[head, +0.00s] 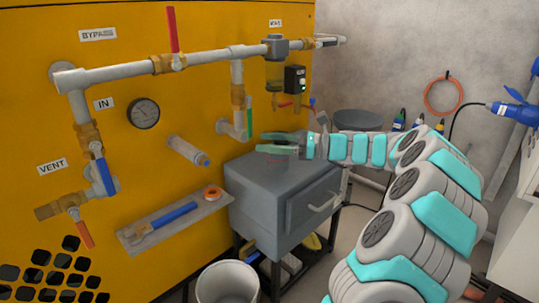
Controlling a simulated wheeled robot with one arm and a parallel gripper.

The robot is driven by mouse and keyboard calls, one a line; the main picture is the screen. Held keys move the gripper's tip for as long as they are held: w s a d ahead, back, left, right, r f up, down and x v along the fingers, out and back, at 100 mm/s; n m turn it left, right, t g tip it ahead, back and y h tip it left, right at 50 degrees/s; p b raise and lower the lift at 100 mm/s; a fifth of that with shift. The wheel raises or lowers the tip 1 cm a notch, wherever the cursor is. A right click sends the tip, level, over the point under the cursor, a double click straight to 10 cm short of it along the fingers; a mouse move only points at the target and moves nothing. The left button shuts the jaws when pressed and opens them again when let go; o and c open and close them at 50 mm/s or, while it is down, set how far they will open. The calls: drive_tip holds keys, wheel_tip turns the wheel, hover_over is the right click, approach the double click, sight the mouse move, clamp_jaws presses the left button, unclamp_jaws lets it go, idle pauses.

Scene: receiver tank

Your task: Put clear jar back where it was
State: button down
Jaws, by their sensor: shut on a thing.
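My gripper (282,142) reaches in from the right over the top of the grey cabinet. Its two pale green fingers point left, one above the other in the picture. They are shut on a see-through thing, taken to be the clear jar (283,149); its outline is faint and its lower end is hard to make out. I cannot tell whether it touches the cabinet top. A dark-capped filter unit (275,46) sits on the white pipe above, with a see-through, yellowish part below its cap.
The grey cabinet (258,192) stands against the yellow tank wall (200,125). A black box with a green light (295,79) hangs right of the filter.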

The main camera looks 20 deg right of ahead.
sight(269, 154)
drive_tip(key=shift+s+f+b, duration=0.1)
drive_tip(key=shift+f+b, duration=0.25)
drive_tip(key=shift+f, duration=1.35)
drive_tip(key=shift+f, duration=0.1)
unclamp_jaws()
drive_tip(key=shift+s+d, duration=0.1)
drive_tip(key=shift+d, duration=0.1)
drive_tip(key=p+v, duration=0.2)
drive_tip(key=v, duration=0.9)
drive_tip(key=shift+s+d, duration=0.2)
